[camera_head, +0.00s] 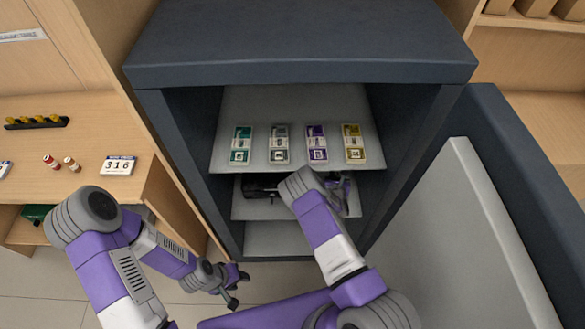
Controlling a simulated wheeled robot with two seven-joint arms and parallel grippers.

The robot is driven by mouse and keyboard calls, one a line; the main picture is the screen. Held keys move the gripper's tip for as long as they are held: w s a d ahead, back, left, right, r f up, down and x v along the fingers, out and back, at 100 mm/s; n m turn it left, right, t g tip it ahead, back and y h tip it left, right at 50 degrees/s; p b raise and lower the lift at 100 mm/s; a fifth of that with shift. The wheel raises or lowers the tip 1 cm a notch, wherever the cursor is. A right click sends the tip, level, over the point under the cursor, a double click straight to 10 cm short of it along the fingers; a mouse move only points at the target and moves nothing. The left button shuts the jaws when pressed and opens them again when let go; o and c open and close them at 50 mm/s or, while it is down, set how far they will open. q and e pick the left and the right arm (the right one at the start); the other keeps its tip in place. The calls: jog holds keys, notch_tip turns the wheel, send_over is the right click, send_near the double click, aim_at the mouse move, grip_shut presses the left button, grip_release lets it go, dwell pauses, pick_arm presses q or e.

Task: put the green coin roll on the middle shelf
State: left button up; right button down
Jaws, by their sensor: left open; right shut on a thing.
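The open dark safe (300,72) stands ahead with several light grey levels. The middle shelf (270,211) lies below the shelf with the banknote bundles. My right gripper (345,194) is inside the safe at the middle shelf, partly behind my own wrist. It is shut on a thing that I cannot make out. No green coin roll shows clearly in this view. My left gripper (237,287) is open and empty, low in front of the safe and to its left.
Banknote bundles in green (241,145), grey (279,145), purple (316,145) and yellow (353,144) lie on the upper shelf. A dark object (259,189) shows at the middle shelf's left. The desk holds red (51,161) and brown (71,164) rolls. The safe door (480,220) is open right.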

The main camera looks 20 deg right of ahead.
jog(key=shift+w+d+f+n+y+b, duration=0.15)
jog(key=shift+w+f+b, duration=0.1)
jog(key=shift+f, duration=0.25)
jog(key=shift+w+d+f+n+y+b, duration=0.15)
jog(key=shift+w+f, duration=0.05)
jog(key=shift+f, duration=0.3)
notch_tip(320, 180, down, 4)
jog(key=b, duration=0.3)
jog(key=shift+f, duration=0.15)
jog(key=shift+f+b, duration=1.25)
jog(key=shift+f, duration=1.05)
jog(key=shift+f, duration=0.2)
jog(key=c, duration=0.8)
grip_release()
jog(key=shift+r, duration=0.1)
